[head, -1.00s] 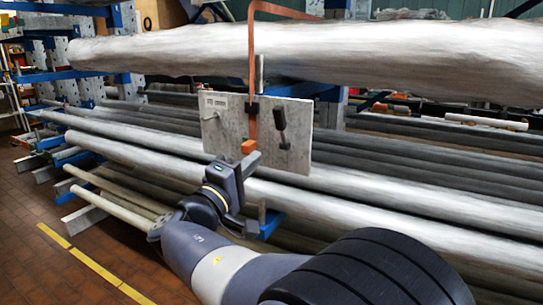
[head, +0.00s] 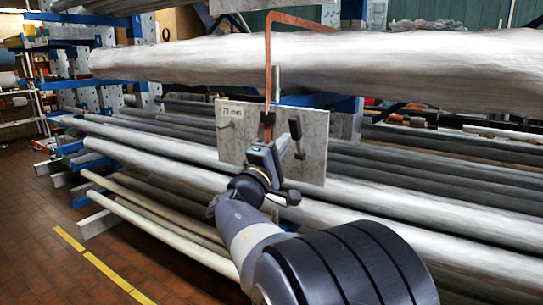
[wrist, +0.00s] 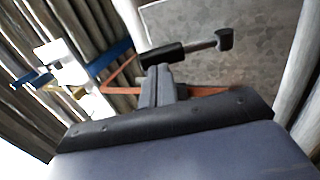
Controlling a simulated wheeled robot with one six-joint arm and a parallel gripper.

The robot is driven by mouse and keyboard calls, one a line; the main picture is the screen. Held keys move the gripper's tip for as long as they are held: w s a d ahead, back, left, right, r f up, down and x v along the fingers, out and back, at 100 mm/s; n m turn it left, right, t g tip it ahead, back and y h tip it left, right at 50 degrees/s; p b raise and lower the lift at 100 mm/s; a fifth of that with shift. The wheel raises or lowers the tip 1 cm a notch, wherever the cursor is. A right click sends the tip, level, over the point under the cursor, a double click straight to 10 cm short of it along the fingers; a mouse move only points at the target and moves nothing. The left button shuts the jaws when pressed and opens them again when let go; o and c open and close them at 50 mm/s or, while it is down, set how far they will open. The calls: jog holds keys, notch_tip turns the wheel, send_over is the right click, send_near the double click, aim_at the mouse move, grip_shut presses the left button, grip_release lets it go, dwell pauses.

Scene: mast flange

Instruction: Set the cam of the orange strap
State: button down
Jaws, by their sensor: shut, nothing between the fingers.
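The orange strap (head: 268,70) hangs from above, past the front of the pale pipe, to a small black buckle (head: 268,118) on a grey plate (head: 235,140). It also shows in the wrist view (wrist: 120,76), partly behind my gripper. A black-handled lever (head: 295,128) stands on the plate, right of the strap. In the wrist view the lever (wrist: 163,53) lies across the picture with a metal rod and dark end knob. My gripper (head: 284,145) is shut and empty in front of the plate. In the wrist view its fingertips (wrist: 158,76) are just below the lever handle; I cannot tell whether they touch.
A thick pale pipe (head: 400,70) runs above the plate. Long pipes (head: 420,195) lie on the rack behind and below it. Blue rack arms (head: 75,82) stick out at the left. The brick floor (head: 60,270) with a yellow line is open at lower left.

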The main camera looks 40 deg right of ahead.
aim_at(292, 126)
jog(key=shift+x, duration=1.25)
jog(key=shift+r+p, duration=0.1)
jog(key=shift+p, duration=0.2)
jog(key=shift+d+r+y+p, duration=0.25)
jog(key=shift+r+y+p, duration=0.3)
jog(key=shift+p, duration=0.45)
jog(key=p, duration=0.1)
jog(key=d+r+g+y+p, duration=0.1)
jog(key=p, duration=0.1)
jog(key=shift+w+d, duration=0.1)
jog(key=shift+w, duration=0.2)
jog(key=shift+w+d+y, duration=0.1)
jog(key=shift+d+y, duration=0.1)
jog(key=shift+y, duration=0.25)
jog(key=shift+w+d+f+b, duration=0.2)
jog(key=shift+d+b, duration=0.1)
jog(key=shift+b, duration=0.15)
jog(key=shift+d+r, duration=0.1)
jog(key=shift+r, duration=0.15)
